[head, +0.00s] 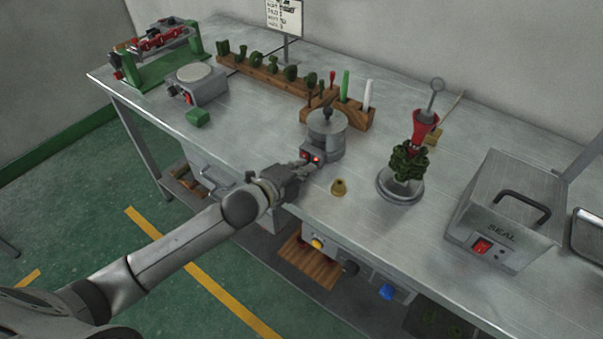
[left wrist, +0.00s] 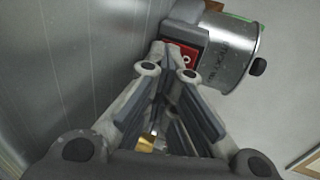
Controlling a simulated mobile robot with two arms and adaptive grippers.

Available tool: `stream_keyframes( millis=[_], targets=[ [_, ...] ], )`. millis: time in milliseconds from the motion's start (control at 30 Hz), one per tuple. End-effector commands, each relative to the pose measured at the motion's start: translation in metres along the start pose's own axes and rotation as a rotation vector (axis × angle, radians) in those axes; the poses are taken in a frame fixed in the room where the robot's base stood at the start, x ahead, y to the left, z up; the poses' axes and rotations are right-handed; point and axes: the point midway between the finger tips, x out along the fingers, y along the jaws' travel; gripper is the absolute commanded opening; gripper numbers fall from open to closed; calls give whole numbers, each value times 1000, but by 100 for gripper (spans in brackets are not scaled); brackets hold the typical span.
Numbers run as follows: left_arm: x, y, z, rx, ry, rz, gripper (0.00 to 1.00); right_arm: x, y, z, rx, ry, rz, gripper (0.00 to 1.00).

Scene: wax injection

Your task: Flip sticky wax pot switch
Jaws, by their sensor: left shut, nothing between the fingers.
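The sticky wax pot (head: 327,131) is a grey metal cylinder with a dark-knobbed lid, upright on the metal table. Its base has a red lit switch (head: 316,159) on the front. In the left wrist view the pot (left wrist: 228,55) lies sideways in the picture, with the red switch (left wrist: 183,57) just beyond my fingertips. My left gripper (head: 302,165) is shut and empty, its tips at the switch face. I cannot tell whether they touch it. The fingers partly cover the switch in the wrist view. My right gripper is not in view.
A wax tree on a round base (head: 400,188) and a SEAL box (head: 508,210) stand further right. A wooden rack (head: 262,82) lies behind. The table front left of the pot is mostly clear.

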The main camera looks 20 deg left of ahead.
Motion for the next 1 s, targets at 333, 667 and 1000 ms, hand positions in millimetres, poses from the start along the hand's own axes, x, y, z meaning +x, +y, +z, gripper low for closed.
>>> stream_keyframes(
  millis=[333,667,1000],
  targets=[
    [5,4,0,-1,0,-38,0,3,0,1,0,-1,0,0],
    [2,6,0,-1,0,-36,0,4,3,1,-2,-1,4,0],
    [-40,7,0,1,0,-39,0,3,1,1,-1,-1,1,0]
  ],
)
